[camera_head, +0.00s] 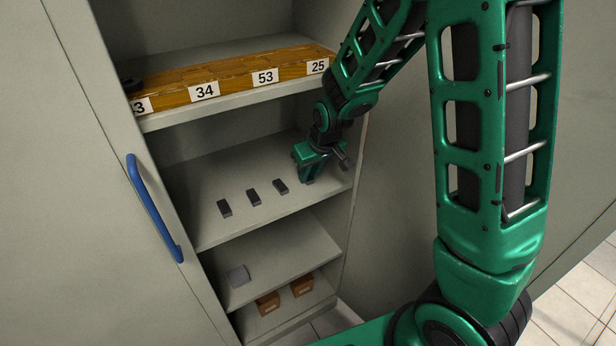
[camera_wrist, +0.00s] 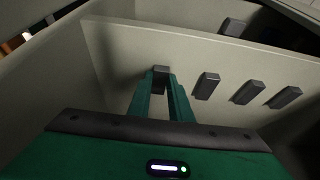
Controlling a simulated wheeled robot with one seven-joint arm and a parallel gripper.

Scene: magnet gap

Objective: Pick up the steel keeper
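Several small dark blocks stand in a row on the middle shelf; the pictures do not label which is the steel keeper. In the head view I see the left block (camera_head: 225,208), the middle block (camera_head: 253,197) and the right block (camera_head: 280,186). My gripper (camera_head: 309,179) is low over the shelf at the row's right end. In the wrist view, my gripper's fingers (camera_wrist: 161,82) point down at the end block (camera_wrist: 160,71), one on each side of it. Whether they touch it is unclear. The neighbouring block (camera_wrist: 206,86) stands close beside.
Above is a shelf with a numbered wooden strip (camera_head: 205,91). Below, a grey flat piece (camera_head: 238,275) lies on a lower shelf, with brown boxes (camera_head: 268,304) at the bottom. A door with a blue handle (camera_head: 152,210) is at left. The shelf front (camera_head: 270,223) is clear.

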